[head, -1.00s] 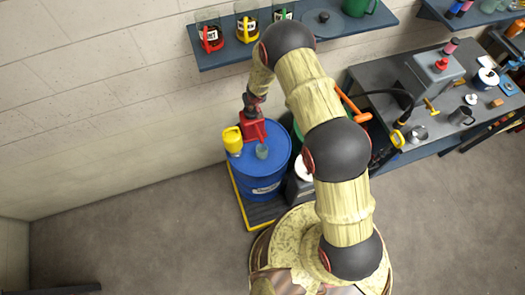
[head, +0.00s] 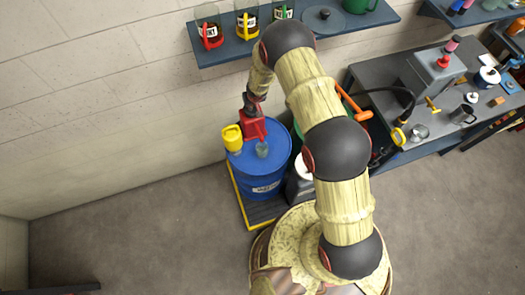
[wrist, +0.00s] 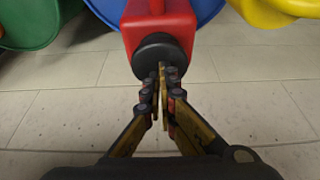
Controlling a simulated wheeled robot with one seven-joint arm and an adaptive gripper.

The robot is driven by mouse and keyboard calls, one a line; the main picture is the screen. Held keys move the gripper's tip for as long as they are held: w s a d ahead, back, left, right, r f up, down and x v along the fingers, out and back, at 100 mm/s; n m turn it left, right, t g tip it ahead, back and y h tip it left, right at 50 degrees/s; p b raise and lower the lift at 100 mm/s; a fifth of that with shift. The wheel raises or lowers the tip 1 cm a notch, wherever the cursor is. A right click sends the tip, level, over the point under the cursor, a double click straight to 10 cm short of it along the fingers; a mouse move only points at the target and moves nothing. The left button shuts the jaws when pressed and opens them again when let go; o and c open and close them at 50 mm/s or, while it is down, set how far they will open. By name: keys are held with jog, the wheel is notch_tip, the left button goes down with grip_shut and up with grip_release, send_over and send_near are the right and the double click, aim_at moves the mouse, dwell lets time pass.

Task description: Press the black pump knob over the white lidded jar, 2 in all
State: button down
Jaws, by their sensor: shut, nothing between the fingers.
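The black pump knob (wrist: 160,52) is round and sits on the red pump body (wrist: 160,18) in the wrist view. The red pump (head: 253,127) stands on the blue drum (head: 262,180) in the head view. My gripper (wrist: 162,70) is shut and empty, its fingertips overlapping the knob's lower edge in the wrist view; I cannot tell whether they touch it. In the head view my wrist hides most of the knob. A small pale grey vessel (head: 262,150) is beside the pump on the drum. I cannot tell whether it is the white lidded jar.
A yellow jug (head: 232,138) is close to the pump's left. A blue shelf (head: 215,55) with labelled jars is above. A grey bench (head: 385,80) with tools and a white pot (head: 487,77) is at the right. Open floor (head: 140,235) is at the left.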

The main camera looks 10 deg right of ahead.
jog(key=shift+f+b, duration=1.25)
jog(key=shift+f, duration=0.15)
jog(key=shift+s+r, duration=0.1)
jog(key=shift+r, duration=0.05)
jog(key=shift+r+p, duration=1.75)
jog(key=shift+p, duration=0.05)
notch_tip(320, 180, up, 6)
jog(key=p, duration=0.5)
jog(key=shift+p, duration=0.35)
